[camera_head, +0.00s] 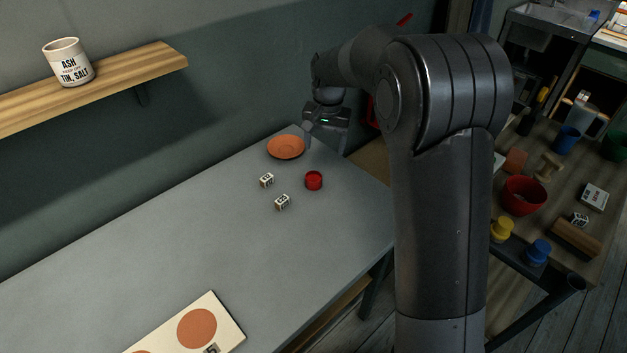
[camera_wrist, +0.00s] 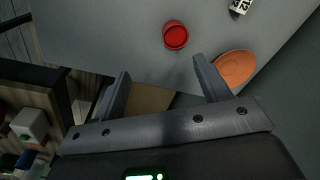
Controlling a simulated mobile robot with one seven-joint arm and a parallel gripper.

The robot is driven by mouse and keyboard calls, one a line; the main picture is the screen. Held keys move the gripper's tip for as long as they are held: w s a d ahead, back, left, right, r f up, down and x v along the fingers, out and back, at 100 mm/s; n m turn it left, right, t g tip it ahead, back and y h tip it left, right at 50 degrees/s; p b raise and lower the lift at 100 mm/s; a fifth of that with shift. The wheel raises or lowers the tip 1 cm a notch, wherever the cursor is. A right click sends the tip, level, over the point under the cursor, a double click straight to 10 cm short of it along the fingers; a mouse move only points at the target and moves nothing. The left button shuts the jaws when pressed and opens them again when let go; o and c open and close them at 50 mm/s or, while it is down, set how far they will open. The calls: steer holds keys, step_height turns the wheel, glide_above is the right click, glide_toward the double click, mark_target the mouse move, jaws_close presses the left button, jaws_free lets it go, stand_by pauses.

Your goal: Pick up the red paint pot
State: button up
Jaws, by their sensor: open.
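The red paint pot (camera_head: 314,181) stands upright on the grey table near its far right end. It also shows in the wrist view (camera_wrist: 175,35), upper middle, beyond the fingertips and apart from them. My gripper (camera_head: 322,140) is above the far end of the table, behind the pot in the head view. In the wrist view my gripper (camera_wrist: 160,72) has its two fingers spread wide with nothing between them.
An orange plate (camera_head: 286,147) lies close behind the pot, and two small lettered blocks (camera_head: 267,180) (camera_head: 282,202) lie to its left. A board with terracotta discs (camera_head: 197,328) lies at the front. A shelf (camera_head: 120,82) holds a lettered cup (camera_head: 68,62). The table's middle is clear.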

step_height(320, 180, down, 4)
steer(key=w+a, duration=0.2)
steer(key=w, duration=0.1)
glide_toward(313, 177)
steer(key=shift+s+d+f+g, duration=0.15)
steer(key=shift+s+f+g, duration=0.15)
steer(key=shift+s+f, duration=0.7)
steer(key=f, duration=0.6)
steer(key=shift+w+a, duration=0.15)
steer(key=shift+a, duration=0.05)
steer(key=shift+r, duration=0.1)
steer(key=c, duration=1.1)
